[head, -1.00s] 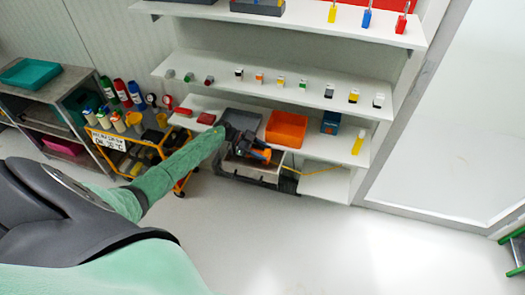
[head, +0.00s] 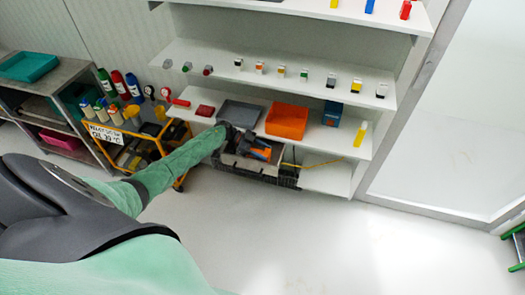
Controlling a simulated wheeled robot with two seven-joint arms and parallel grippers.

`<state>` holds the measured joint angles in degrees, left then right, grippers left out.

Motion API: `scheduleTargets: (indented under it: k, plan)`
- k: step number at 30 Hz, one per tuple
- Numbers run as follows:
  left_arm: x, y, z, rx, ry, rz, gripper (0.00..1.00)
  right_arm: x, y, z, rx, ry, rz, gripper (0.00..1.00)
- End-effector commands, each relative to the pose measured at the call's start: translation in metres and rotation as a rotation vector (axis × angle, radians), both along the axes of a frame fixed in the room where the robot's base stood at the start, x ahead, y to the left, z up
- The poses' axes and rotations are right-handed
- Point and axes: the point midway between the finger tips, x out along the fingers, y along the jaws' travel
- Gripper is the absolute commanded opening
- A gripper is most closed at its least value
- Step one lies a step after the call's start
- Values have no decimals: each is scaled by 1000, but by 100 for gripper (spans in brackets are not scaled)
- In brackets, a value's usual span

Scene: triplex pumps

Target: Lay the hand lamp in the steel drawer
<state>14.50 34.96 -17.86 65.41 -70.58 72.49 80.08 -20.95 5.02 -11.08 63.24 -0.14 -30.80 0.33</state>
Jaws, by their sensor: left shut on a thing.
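The hand lamp (head: 262,153), orange and dark, is small in the head view. It is at the end of my left arm, over the open steel drawer (head: 243,163). My left gripper (head: 253,145) is dark and shut on the lamp; its fingers are hard to make out against it. The drawer is a pale grey box below the lowest shelf board, and the lamp and gripper hide part of its inside. I cannot tell whether the lamp touches the drawer's floor. My right gripper is not in view.
A grey tray (head: 241,112), an orange bin (head: 287,121) and a blue box (head: 332,113) stand on the shelf just above the drawer. A yellow trolley (head: 157,155) with bottles and gauges stands to the left. The floor in front is clear.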

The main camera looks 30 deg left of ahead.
Motion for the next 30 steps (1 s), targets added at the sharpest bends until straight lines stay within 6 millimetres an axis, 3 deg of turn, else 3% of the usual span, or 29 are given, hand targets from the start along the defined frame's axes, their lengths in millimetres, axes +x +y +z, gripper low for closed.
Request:
scheduleTargets:
  k: [12, 13, 17, 30]
  plan:
    - [0, 0, -3, 0, -1, 0, 21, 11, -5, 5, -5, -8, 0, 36]
    - [0, 0, -3, 0, -1, 0, 52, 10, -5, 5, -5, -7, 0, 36]
    - [0, 0, -3, 0, -1, 0, 75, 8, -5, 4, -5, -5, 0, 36]
    - [0, 1, 2, 3, -2, -1, 75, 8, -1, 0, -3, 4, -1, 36]
